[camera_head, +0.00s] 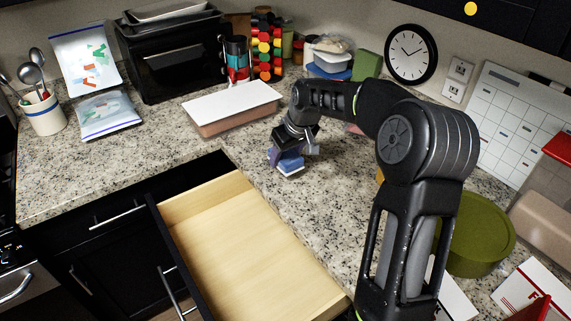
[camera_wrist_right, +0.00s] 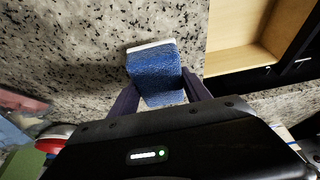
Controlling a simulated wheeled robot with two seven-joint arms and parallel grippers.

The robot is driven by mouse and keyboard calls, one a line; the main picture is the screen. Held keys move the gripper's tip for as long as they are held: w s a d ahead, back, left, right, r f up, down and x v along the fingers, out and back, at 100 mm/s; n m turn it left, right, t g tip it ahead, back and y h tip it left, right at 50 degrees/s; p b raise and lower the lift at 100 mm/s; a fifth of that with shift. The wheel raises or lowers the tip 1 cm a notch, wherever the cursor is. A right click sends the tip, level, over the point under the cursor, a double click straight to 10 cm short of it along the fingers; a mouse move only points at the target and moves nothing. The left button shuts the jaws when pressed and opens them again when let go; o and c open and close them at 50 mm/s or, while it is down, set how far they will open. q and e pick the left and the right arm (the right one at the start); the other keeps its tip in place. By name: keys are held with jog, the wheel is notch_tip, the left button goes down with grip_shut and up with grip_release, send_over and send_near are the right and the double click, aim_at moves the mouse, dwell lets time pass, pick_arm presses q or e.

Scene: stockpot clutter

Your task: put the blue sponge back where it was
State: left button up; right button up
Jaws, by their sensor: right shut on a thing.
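The blue sponge (camera_head: 288,163) with a white layer is at the tip of my right gripper (camera_head: 287,157), over the granite counter just behind the open drawer. In the right wrist view the sponge (camera_wrist_right: 155,75) sits between the two purple-grey fingers of my right gripper (camera_wrist_right: 158,98), which is shut on it. I cannot tell whether the sponge touches the counter. My left gripper is not in view.
An open, empty wooden drawer (camera_head: 235,245) juts out in front. A white-lidded container (camera_head: 232,107) stands left of the gripper. A green pot (camera_head: 478,235) stands at the right. Bare counter (camera_head: 165,165) lies left of the drawer.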

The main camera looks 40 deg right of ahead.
notch_tip(320, 180, down, 3)
jog(key=shift+f+p, duration=0.15)
jog(key=shift+p, duration=0.2)
jog(key=shift+f, duration=0.25)
jog(key=shift+f, duration=0.2)
jog(key=o, duration=1.2)
jog(key=shift+r, duration=0.1)
